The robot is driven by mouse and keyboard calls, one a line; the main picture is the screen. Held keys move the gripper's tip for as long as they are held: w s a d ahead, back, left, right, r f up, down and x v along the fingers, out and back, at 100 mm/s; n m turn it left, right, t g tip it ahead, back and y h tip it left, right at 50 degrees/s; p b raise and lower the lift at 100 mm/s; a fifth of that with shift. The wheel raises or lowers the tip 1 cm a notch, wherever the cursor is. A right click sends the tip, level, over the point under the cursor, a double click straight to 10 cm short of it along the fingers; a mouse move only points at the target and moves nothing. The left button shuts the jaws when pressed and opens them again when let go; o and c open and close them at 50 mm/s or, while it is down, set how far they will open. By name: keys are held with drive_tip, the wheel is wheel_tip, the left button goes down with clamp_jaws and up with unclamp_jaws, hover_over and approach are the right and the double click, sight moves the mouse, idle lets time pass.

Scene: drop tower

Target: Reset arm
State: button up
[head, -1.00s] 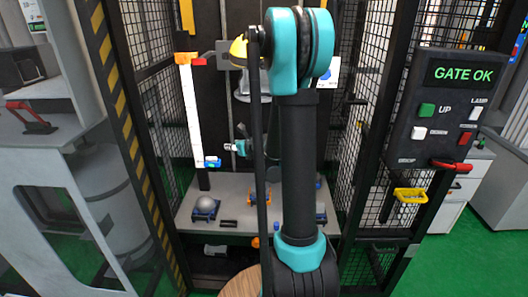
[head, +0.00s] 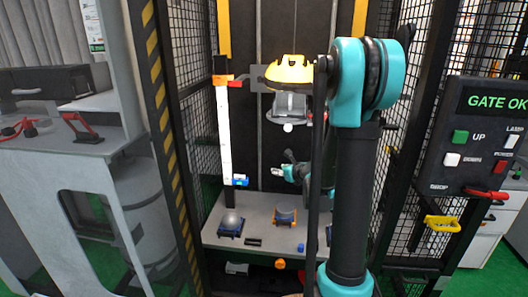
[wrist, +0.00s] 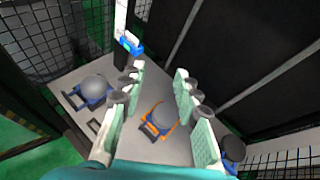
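My arm stands in front of the drop tower, its teal-and-black links covering part of the right side. My gripper (head: 284,168) shows small inside the tower in the head view, above the grey base plate (head: 262,221). In the wrist view my gripper (wrist: 160,84) has its two pale green padded fingers spread apart with nothing held between them.
A yellow-topped drop carriage (head: 290,70) hangs above my gripper. A white vertical scale (head: 223,128) with a blue slider (head: 236,181) stands left. Mesh walls and a striped post (head: 163,100) bound the tower. The control panel (head: 478,140) at right reads "GATE OK".

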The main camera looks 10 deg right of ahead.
drive_tip(key=s+f+n+g+h, duration=0.1)
drive_tip(key=s+f+n+g, duration=0.1)
drive_tip(key=s+n, duration=0.8)
drive_tip(key=s+f+n+g+h, duration=0.1)
drive_tip(key=s+f+n+g, duration=0.2)
drive_tip(key=s+n, duration=0.7)
drive_tip(key=s+f+n+g+h, duration=0.2)
drive_tip(key=s+f+n+g, duration=0.1)
drive_tip(key=s+n, duration=0.8)
drive_tip(key=shift+s+d, duration=0.3)
drive_tip(key=shift+s, duration=0.7)
